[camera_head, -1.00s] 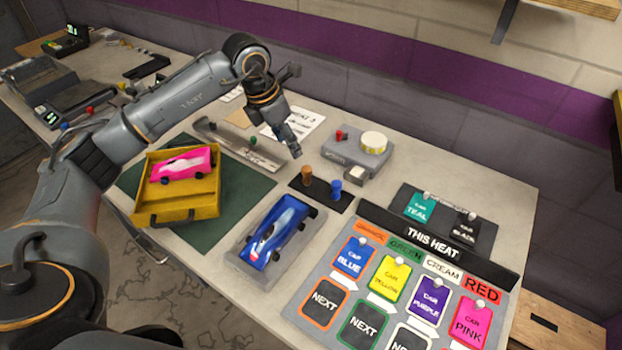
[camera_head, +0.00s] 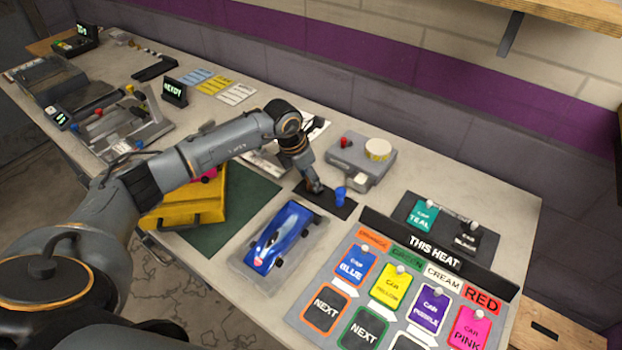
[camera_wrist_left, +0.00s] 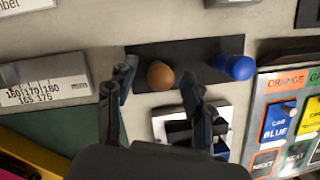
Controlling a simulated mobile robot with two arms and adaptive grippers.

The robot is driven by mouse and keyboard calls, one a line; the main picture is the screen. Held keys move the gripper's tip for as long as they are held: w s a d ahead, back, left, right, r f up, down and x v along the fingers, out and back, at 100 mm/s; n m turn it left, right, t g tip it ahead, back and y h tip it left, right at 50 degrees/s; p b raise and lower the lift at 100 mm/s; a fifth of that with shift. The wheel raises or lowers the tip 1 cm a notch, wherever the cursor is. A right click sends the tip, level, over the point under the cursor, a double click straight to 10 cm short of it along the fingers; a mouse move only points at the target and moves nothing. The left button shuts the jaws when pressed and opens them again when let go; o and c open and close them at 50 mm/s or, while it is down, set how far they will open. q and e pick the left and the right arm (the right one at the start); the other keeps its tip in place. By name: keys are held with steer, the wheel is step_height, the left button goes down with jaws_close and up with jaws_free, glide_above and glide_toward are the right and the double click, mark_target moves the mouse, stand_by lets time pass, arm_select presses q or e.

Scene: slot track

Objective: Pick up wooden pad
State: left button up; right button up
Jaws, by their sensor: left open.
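The wooden pad (camera_wrist_left: 160,75) is a small brown round-topped piece standing on a black mat (camera_wrist_left: 140,54). A blue piece (camera_wrist_left: 236,67) of similar shape stands at the mat's right end; it also shows in the head view (camera_head: 340,195). My left gripper (camera_head: 314,188) is over the left part of the mat, pointing down. In the wrist view its fingers are open, one on each side of the wooden pad, and it does not hold it. In the head view the gripper hides most of the pad. My right gripper is not in view.
A blue car (camera_head: 277,238) lies on a grey tray just in front of the mat. A grey box with a cream disc (camera_head: 377,149) stands behind. A yellow tray (camera_head: 190,208) is at left, partly hidden by my arm. The card board (camera_head: 352,300) is at right.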

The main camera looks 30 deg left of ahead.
arm_select(q)
steer(key=shift+x, duration=1)
steer(key=shift+c, duration=0.4)
steer(key=shift+r, duration=0.1)
jaws_close()
